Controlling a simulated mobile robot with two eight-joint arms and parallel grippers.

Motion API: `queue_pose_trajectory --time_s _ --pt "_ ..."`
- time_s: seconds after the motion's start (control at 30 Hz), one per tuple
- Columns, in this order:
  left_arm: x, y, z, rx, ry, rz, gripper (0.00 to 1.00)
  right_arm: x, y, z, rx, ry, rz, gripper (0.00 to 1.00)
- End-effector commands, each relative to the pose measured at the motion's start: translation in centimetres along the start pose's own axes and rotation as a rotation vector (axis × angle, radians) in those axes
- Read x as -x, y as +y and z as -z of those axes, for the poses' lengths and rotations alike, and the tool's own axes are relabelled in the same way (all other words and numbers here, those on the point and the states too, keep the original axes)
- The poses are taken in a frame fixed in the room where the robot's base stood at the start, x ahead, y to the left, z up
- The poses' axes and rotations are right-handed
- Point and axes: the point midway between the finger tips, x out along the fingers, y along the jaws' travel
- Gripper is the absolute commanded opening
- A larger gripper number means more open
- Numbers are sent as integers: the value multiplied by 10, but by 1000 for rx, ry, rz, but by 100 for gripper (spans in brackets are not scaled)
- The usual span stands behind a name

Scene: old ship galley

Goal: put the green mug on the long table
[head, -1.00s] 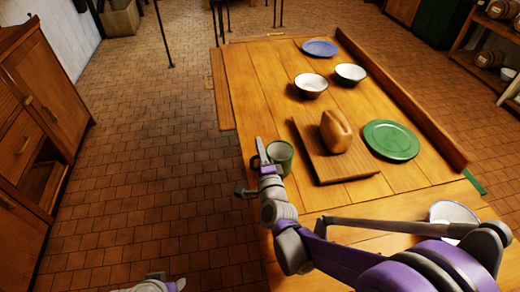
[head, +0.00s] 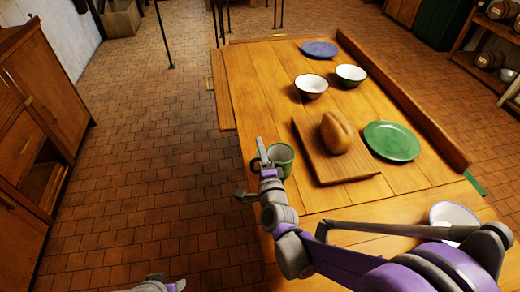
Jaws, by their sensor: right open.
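The green mug (head: 281,157) stands upright on the long wooden table (head: 248,92), near its left edge and just left of a cutting board. My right gripper (head: 256,172) is at the mug's left side, by its handle, with its jaws open. One finger reaches up beside the mug. I cannot tell whether the gripper touches the mug. My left gripper (head: 155,284) shows only in part at the bottom edge, over the floor, and its jaws cannot be made out.
A loaf (head: 336,132) lies on the cutting board (head: 345,171). A green plate (head: 391,141), two bowls (head: 311,86) (head: 351,75) and a blue plate (head: 320,48) are farther along. Another bowl (head: 453,214) stands near my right arm. A raised rail (head: 400,95) runs along the table's right side.

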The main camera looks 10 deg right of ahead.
Motion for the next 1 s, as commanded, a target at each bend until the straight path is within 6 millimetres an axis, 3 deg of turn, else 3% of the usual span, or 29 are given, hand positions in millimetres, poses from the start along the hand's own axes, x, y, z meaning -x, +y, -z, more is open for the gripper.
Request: queue_pose_trajectory --time_s 0.3,0.5,0.7,1.0 --pt "4 0 1 0 2 0 50 67 0 0 -1 -2 1 46" --pt "6 0 2 0 2 0 50 101 0 0 -1 -2 0 46" --pt "6 0 2 0 2 0 50 114 0 0 0 0 0 46" --pt "6 0 2 0 2 0 50 115 1 0 1 -1 0 46"
